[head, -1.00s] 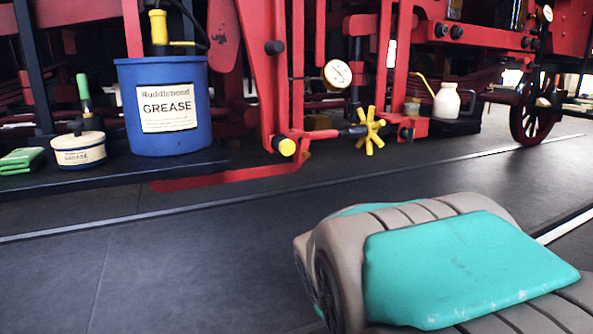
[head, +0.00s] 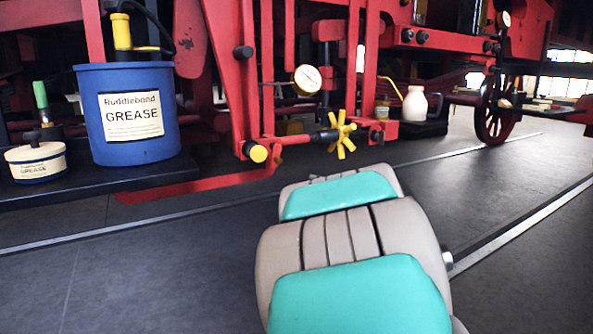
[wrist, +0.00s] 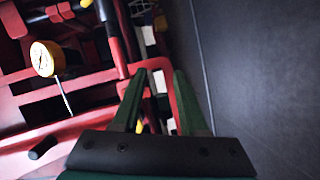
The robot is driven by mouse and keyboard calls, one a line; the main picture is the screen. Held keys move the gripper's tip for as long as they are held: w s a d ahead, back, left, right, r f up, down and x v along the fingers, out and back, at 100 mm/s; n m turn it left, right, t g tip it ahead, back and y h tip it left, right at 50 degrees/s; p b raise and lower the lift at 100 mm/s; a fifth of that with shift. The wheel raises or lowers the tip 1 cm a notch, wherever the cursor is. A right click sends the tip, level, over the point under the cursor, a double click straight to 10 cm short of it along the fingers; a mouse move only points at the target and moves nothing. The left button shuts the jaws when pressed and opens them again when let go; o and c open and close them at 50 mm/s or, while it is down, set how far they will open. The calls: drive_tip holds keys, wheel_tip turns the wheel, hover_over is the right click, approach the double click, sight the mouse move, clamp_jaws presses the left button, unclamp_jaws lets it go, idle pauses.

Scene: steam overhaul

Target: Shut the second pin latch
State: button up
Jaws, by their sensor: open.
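My gripper (wrist: 159,72) is open in the wrist view, its two green fingers apart. Between and beyond the fingers are a red bracket (wrist: 158,64) and small white and yellow parts; I cannot tell whether the fingers touch any of them. In the head view my arm hides the gripper. I cannot surely pick out the second pin latch. A yellow-capped round end (head: 258,153) sits low on the red frame (head: 238,80), and a yellow star-shaped handwheel (head: 342,134) is to its right.
A white-faced gauge (head: 307,79) is above the handwheel; a gauge also shows in the wrist view (wrist: 42,58). A blue grease bucket (head: 125,115) and a grease tin (head: 36,162) stand on a dark shelf at left. A white oil can (head: 414,104) is at right. The floor is clear.

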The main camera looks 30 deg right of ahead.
sight(280, 162)
drive_tip(key=shift+w+a+r+n+t+y, duration=0.6)
drive_tip(key=shift+w+n+y, duration=0.5)
drive_tip(key=shift+w, duration=0.75)
drive_tip(key=shift+w+a+r+n+t+y, duration=0.45)
drive_tip(key=shift+w+r+n+y, duration=0.3)
drive_tip(key=shift+w+n, duration=0.8)
drive_tip(key=shift+w+a+r+n+t+y, duration=0.55)
drive_tip(key=shift+w+n+y, duration=0.4)
drive_tip(key=shift+w, duration=1.15)
drive_tip(key=shift+a+r, duration=0.1)
clamp_jaws()
drive_tip(key=shift+b, duration=0.3)
